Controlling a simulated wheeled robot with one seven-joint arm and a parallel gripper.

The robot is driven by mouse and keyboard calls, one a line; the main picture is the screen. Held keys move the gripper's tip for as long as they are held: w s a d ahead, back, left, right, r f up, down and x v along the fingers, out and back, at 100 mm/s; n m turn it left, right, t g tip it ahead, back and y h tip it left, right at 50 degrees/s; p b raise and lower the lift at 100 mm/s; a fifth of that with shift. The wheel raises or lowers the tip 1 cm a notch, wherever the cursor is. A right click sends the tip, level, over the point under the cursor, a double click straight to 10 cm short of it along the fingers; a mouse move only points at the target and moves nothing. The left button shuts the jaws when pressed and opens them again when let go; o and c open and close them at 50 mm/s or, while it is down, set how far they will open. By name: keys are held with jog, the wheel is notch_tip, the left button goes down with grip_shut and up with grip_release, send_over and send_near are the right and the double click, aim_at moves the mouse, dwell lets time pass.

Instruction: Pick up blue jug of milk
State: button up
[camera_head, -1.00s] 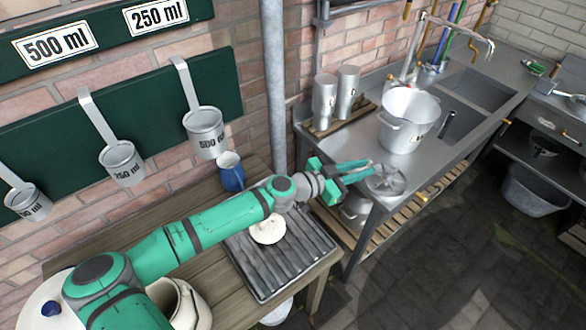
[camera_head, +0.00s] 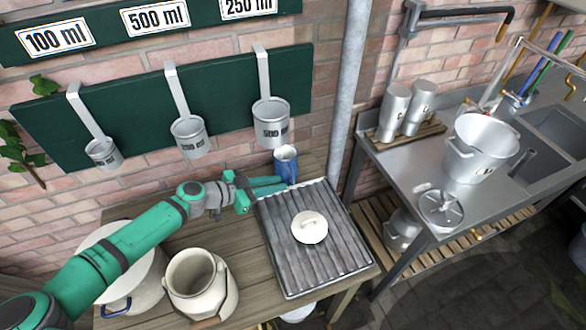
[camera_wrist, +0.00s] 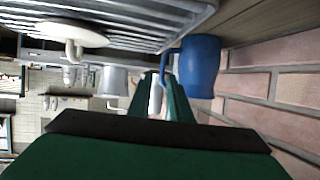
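The blue jug (camera_head: 288,170) stands upright on the wooden table against the brick wall, behind the ribbed metal rack. It has a pale rim. It also shows in the wrist view (camera_wrist: 203,66), with its handle towards my fingers. My gripper (camera_head: 284,185) is at the jug's front left, its green fingers reaching towards it. In the wrist view my gripper (camera_wrist: 162,76) shows two fingers a little apart, with a gap between them. The fingertips are close to the jug's handle. I cannot tell whether they touch it or whether the handle is between them.
A white lid (camera_head: 309,227) lies on the ribbed rack (camera_head: 330,259). A cream milk can (camera_head: 198,285) and a large white pot (camera_head: 130,280) stand at the front left. Measuring cups (camera_head: 271,122) hang above the table. A grey pipe (camera_head: 349,95) runs down the wall right of the jug.

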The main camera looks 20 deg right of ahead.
aim_at(288, 169)
jog(key=x, duration=0.6)
jog(key=shift+w+a+f, duration=0.1)
jog(key=shift+f, duration=0.05)
jog(key=shift+r+x, duration=0.2)
jog(key=shift+x, duration=1.1)
jog(key=shift+r+x, duration=0.15)
jog(key=shift+x, duration=1.15)
jog(key=shift+w, duration=0.15)
grip_shut()
jog(key=shift+r, duration=0.1)
